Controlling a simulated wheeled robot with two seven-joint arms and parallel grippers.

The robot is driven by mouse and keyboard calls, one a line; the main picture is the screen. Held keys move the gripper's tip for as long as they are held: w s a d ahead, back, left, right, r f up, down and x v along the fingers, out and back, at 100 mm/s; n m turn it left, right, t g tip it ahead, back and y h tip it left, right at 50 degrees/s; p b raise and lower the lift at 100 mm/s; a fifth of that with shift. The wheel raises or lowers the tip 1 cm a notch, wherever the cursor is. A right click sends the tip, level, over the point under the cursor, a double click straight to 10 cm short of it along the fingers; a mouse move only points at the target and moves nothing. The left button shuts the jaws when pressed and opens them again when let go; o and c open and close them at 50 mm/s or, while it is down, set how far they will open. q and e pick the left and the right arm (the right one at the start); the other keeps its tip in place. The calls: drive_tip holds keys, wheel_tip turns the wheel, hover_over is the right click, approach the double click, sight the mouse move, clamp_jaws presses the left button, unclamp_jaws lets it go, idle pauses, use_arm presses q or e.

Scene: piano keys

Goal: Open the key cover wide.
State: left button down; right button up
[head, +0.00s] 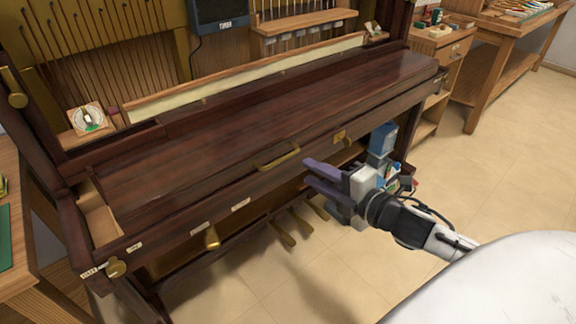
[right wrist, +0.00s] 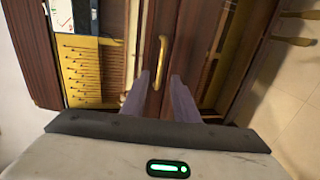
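The key cover (head: 250,120) is a long dark red-brown wooden lid on the piano, lying shut over the keys. A brass handle (head: 277,158) sits along its front edge. The handle also shows in the right wrist view (right wrist: 159,62), ahead of my fingers. My right gripper (head: 312,175) is open and empty, its two purple fingers spread just to the right of the handle and apart from it. In the right wrist view my right gripper (right wrist: 160,88) has the handle between the lines of its fingers. My left gripper is not in view.
Brass pedals (head: 283,232) hang below. A wooden bench (head: 505,45) stands at the back right. The tiled floor (head: 490,165) at the right is clear.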

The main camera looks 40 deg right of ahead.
drive_tip(key=b+x, duration=0.1)
drive_tip(key=x, duration=0.8)
drive_tip(key=shift+w+f, duration=0.25)
drive_tip(key=shift+w, duration=0.1)
clamp_jaws()
